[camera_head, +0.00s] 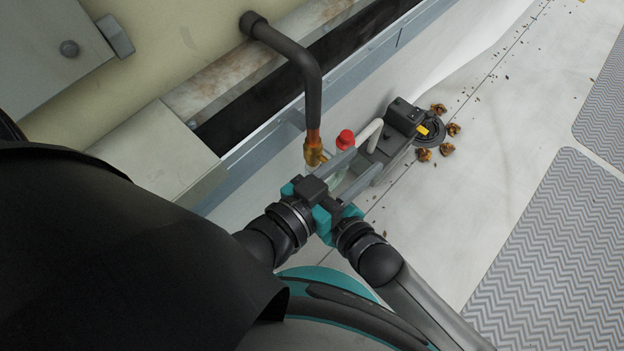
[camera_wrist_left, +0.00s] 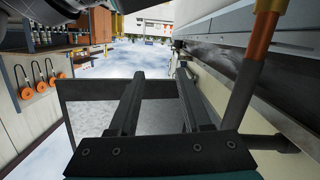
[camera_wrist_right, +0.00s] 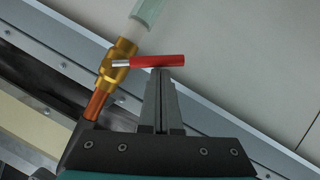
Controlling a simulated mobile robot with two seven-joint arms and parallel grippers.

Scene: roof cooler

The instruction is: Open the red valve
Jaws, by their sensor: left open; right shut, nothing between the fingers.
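The red valve handle (camera_head: 346,139) is on a brass valve body (camera_head: 313,149) below a dark bent pipe (camera_head: 312,85) in the head view. In the right wrist view the red handle (camera_wrist_right: 157,61) lies crosswise over the brass body (camera_wrist_right: 117,62). My right gripper (camera_wrist_right: 164,74) is shut and empty. Its tips are right at the handle's lower edge; I cannot tell if they touch. My left gripper (camera_head: 367,162) is open and empty, pointing up-right beside the valve. The left wrist view shows its spread fingers (camera_wrist_left: 159,74) and a copper-coloured pipe (camera_wrist_left: 265,30). The right fingers are unclear in the head view.
A black pump-like unit (camera_head: 400,125) sits close beyond the left fingers, with a pale hose beside it. Brown leaves (camera_head: 424,155) lie around it. A metal ledge (camera_head: 240,165) runs along the wall. The pale floor (camera_head: 480,180) at right is mostly clear.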

